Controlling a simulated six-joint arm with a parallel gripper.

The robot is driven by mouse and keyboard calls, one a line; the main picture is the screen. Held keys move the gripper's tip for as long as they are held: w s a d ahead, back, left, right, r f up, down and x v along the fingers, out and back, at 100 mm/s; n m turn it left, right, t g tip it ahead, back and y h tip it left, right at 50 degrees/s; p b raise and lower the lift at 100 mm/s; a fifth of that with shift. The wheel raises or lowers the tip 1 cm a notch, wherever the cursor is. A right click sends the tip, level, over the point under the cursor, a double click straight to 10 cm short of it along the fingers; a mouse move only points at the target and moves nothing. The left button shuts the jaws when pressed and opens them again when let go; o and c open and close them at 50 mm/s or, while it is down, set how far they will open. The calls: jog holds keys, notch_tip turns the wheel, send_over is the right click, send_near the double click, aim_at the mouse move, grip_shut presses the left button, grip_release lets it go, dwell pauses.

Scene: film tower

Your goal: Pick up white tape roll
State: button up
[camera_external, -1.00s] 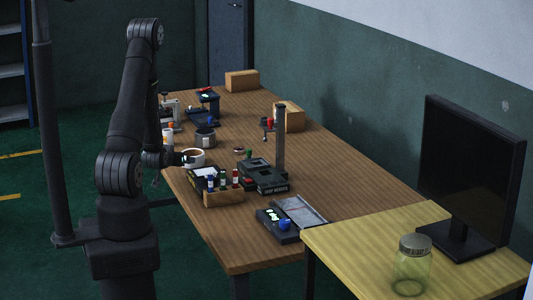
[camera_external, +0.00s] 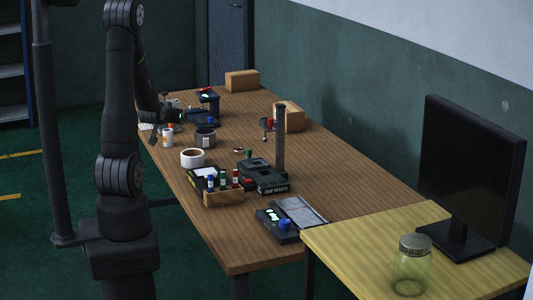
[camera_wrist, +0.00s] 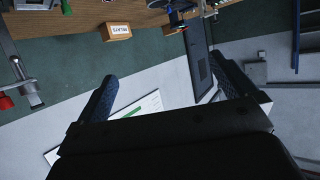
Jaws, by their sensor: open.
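My gripper (camera_external: 178,116) is farther back, over the far left part of the table and clear of the roll. In the wrist view its two dark fingers (camera_wrist: 165,76) are spread apart with nothing held between them. The roll cannot be made out in the wrist view, which looks toward the wall and the table's edge.
A dark grey roll (camera_external: 205,138) stands behind the tape roll. A wooden holder with bottles (camera_external: 223,197) and a black case (camera_external: 263,176) are nearer. A white mug (camera_external: 168,137) stands by the left edge. An upright post (camera_external: 281,140) rises right of them.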

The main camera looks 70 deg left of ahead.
jog(key=r, duration=0.2)
jog(key=n+g+h, duration=0.5)
jog(key=h, duration=0.2)
send_over(193, 158)
jog(key=s+a, duration=0.1)
jog(key=a, duration=0.3)
notch_tip(193, 158, down, 4)
jog(key=r, duration=0.1)
notch_tip(193, 158, up, 2)
jog(key=w+n+g+h, duration=0.2)
jog(key=h, duration=0.2)
jog(key=f, duration=1.6)
jog(key=shift+s+a, duration=0.1)
jog(key=shift+s, duration=0.1)
jog(key=shift+w+f, duration=0.2)
jog(key=shift+f, duration=2.95)
jog(key=c, duration=1)
